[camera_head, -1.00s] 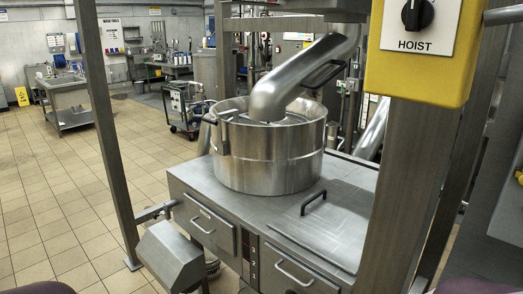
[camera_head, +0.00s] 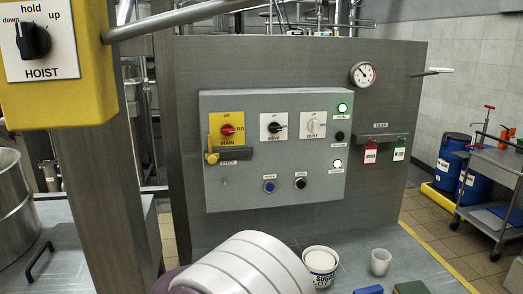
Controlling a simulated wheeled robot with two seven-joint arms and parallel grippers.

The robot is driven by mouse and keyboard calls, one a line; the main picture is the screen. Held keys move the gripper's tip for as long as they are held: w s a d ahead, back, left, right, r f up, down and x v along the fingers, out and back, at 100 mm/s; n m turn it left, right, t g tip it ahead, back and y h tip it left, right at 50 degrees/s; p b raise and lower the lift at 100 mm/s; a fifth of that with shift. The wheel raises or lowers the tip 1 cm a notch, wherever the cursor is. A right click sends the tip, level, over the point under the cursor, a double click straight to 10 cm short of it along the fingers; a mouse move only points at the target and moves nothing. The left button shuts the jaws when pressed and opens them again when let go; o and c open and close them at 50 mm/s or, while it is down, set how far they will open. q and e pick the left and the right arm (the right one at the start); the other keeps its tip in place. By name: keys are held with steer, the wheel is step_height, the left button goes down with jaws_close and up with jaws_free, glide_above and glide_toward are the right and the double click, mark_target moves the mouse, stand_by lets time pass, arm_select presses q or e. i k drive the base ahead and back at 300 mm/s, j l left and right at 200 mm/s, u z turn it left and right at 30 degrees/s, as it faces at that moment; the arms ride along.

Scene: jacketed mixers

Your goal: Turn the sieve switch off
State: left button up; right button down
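The sieve switch (camera_head: 275,127) is a black rotary knob on a white plate, in the middle of the top row on a grey control box (camera_head: 230,192). Small lettering is above it and a label below. The knob's handle looks turned sideways toward the right, but its exact position is too small to read surely. A red main switch (camera_head: 228,130) on a yellow plate is to its left. A pale dust switch (camera_head: 313,125) on a white plate is to its right. Neither of my grippers is in view; a white banded part of my arm shows at the bottom centre.
A yellow hoist box (camera_head: 60,105) on a steel post stands at the left, beside a steel vessel (camera_head: 14,215). A white tub (camera_head: 320,266) and a cup (camera_head: 380,262) stand below the panel. Red and green tags (camera_head: 370,150) hang at the right. Air before the control box looks clear.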

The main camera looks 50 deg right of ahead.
mark_target(273, 127)
steer(key=z, duration=1.9)
